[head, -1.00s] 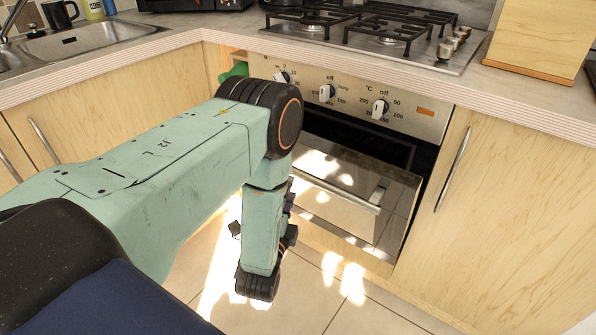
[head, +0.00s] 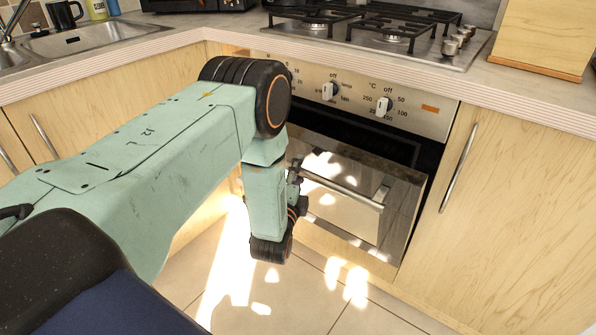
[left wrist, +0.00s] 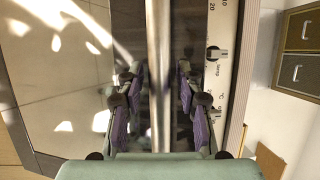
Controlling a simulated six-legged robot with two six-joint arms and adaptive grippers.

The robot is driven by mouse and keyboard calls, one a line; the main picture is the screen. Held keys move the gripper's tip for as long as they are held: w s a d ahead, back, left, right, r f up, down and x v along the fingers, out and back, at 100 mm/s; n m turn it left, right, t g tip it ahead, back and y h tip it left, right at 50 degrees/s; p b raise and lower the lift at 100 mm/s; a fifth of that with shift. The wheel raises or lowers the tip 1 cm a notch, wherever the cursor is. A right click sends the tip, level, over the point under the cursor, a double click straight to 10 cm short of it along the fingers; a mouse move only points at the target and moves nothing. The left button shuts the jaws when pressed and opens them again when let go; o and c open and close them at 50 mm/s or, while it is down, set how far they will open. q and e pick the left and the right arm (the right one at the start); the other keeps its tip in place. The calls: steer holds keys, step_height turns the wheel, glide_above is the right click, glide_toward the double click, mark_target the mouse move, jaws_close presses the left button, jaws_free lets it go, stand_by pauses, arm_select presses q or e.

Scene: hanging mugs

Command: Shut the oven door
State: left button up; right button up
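The oven door (head: 395,225) is partly open and tilted outward, with a dark gap between its top edge and the control panel. It also shows in the left wrist view (left wrist: 182,40). Its metal handle (head: 345,190) runs along the upper door; in the left wrist view the bar (left wrist: 158,70) runs vertically between my finger pads. My left gripper (head: 299,190) is at the handle's left end, mostly hidden behind my wrist in the head view. Its fingers (left wrist: 153,85) are apart, one each side of the bar; contact is not clear. My right gripper is not in view.
The control panel (head: 350,95) with knobs is above the door, below the worktop (head: 300,58) and gas hob (head: 395,35). Wooden cupboards stand either side, the right one with a long handle (head: 458,168). The tiled floor (head: 320,300) in front is clear.

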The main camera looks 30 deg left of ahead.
mark_target(311, 154)
arm_select(q)
jaws_close()
steer(key=shift+w, duration=0.1)
stand_by(0.4)
steer(key=shift+m+g, duration=0.3)
steer(key=shift+g, duration=0.4)
steer(key=w+r+p, duration=0.1)
steer(key=w, duration=0.1)
steer(key=w+p, duration=0.1)
steer(key=w, duration=0.1)
steer(key=w+r, duration=0.1)
steer(key=w, duration=0.1)
steer(key=shift+d+r+p, duration=0.2)
steer(key=shift+r+p, duration=0.1)
steer(key=shift+p, duration=0.1)
steer(key=shift+g+h, duration=0.3)
steer(key=w, duration=0.3)
steer(key=w+b, duration=0.1)
steer(key=w, duration=0.1)
steer(key=shift+w+d+r, duration=0.2)
steer(key=shift+r, duration=0.2)
steer(key=shift+o, duration=0.3)
jaws_free()
steer(key=shift+s, duration=0.2)
steer(key=shift+o, duration=1)
steer(key=shift+w, duration=0.1)
